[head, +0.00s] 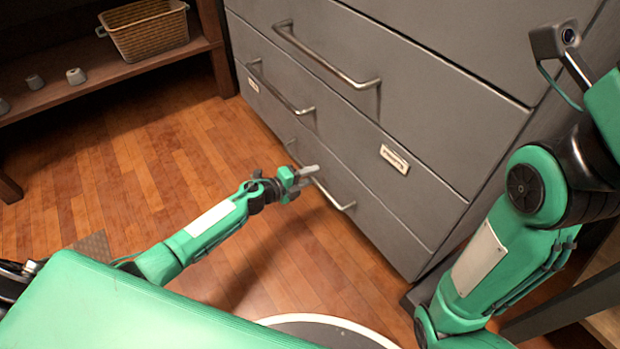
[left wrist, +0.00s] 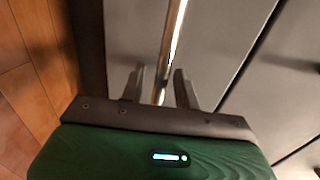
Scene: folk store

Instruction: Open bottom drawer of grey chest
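The grey chest (head: 345,118) stands at the centre right of the head view, its drawers looking shut. The bottom drawer (head: 378,222) has a metal bar handle (head: 338,199) near the floor. In the left wrist view the handle bar (left wrist: 172,45) runs down between the two fingers of my left gripper (left wrist: 160,86). The fingers are apart, with a gap showing beside the bar, so the gripper is open around it. My right arm rises at the right edge; its gripper is out of view.
Higher drawers carry similar bar handles (head: 325,58). Wooden floor (head: 150,165) lies clear in front of the chest. A wooden shelf (head: 120,75) with a wicker basket (head: 147,30) and small cups (head: 76,76) stands at the upper left.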

